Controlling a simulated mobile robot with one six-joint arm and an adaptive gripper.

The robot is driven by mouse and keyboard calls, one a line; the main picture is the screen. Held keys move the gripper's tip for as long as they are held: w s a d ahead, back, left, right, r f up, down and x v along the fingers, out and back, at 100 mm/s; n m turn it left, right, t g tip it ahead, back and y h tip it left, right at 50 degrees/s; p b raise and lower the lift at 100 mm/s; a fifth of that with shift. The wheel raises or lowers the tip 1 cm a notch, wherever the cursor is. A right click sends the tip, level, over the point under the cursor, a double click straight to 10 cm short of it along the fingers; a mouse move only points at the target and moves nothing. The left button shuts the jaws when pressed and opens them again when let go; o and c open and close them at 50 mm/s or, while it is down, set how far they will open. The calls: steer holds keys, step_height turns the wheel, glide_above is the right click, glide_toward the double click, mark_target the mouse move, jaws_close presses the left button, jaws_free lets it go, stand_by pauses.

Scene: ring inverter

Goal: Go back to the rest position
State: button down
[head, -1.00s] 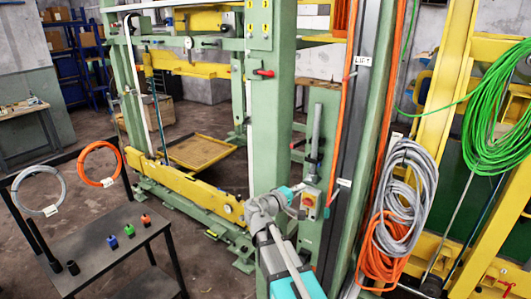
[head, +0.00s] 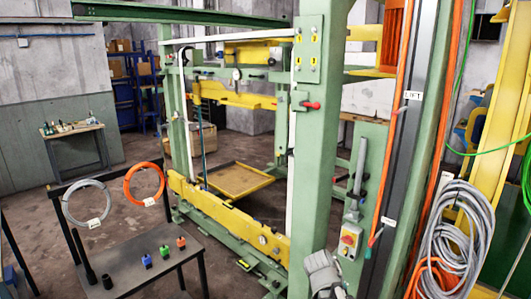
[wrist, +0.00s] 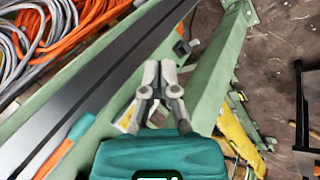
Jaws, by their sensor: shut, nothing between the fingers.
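My gripper (wrist: 160,78) shows in the wrist view, with its two grey fingertips together and nothing between them. It points out over a green steel post and a dark rail (wrist: 80,80), and I see no contact. In the head view only a grey part of my arm shows at the bottom edge, right of the middle; the fingers are not visible there.
A dark table (head: 130,258) at left holds small blue, green and red pieces. A grey ring (head: 87,203) and an orange ring (head: 144,184) hang above it. The green machine frame (head: 313,150) stands close ahead. Coiled grey cable (head: 455,225) hangs at right.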

steer(key=s+a+f+m+g+y, duration=0.1)
steer(key=s+a+f+g+y, duration=0.1)
steer(key=s+a+y, duration=0.3)
steer(key=shift+s+a+f+y+b, duration=0.4)
steer(key=shift+s+a+f, duration=0.2)
steer(key=shift+a+f, duration=0.2)
steer(key=shift+w+d, duration=0.1)
stand_by(0.8)
